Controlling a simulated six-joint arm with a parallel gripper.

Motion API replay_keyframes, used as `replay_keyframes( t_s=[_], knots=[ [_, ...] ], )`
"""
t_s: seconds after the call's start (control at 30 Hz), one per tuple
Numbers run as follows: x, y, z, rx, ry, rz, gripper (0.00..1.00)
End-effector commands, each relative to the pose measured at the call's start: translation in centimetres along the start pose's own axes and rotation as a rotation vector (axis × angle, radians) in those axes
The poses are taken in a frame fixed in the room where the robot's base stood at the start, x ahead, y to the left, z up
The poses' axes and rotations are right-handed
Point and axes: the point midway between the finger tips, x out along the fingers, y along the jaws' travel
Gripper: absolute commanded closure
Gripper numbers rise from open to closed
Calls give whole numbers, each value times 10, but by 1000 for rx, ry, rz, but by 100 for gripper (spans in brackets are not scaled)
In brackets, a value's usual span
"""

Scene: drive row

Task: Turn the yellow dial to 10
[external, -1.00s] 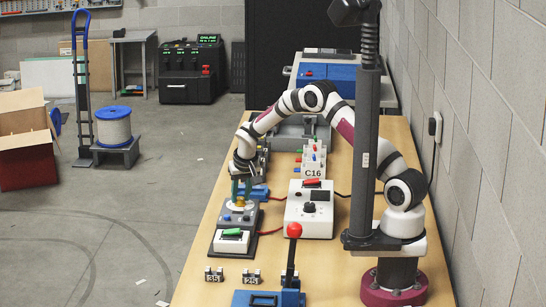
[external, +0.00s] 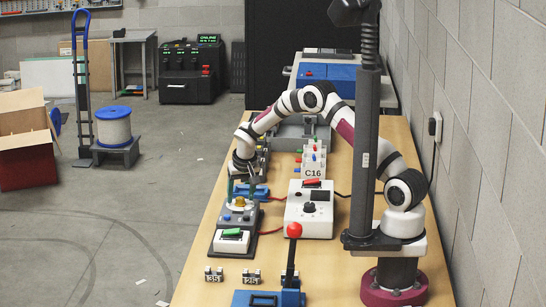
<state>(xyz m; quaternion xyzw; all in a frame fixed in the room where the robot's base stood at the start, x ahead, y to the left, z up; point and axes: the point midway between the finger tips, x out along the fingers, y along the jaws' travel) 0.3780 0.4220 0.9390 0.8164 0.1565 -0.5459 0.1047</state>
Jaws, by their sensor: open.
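The yellow dial (external: 239,202) sits on top of a grey control box (external: 224,222) at the left side of the wooden table. My gripper (external: 242,190) points down just above the dial, with its greenish fingers apart. The fingers look to be around or just over the dial's upper part; I cannot tell whether they touch it. The dial's scale and pointer are too small to read.
A white box with a black knob (external: 309,208) stands to the right, joined by a red cable. A red-balled lever (external: 294,231) rises at the front. A block labelled C16 (external: 313,172) stands behind. Small numbered blocks (external: 251,277) lie near the front left edge.

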Motion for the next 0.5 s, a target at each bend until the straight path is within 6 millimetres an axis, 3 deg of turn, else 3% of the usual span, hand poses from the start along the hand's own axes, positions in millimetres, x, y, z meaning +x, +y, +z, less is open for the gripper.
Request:
replay_keyframes(
  t_s=[0.17,0.5],
  knots=[
    [-15,-1,-1,0,3,-2,36],
    [-120,-1,-1,1,4,-3,36]
  ],
)
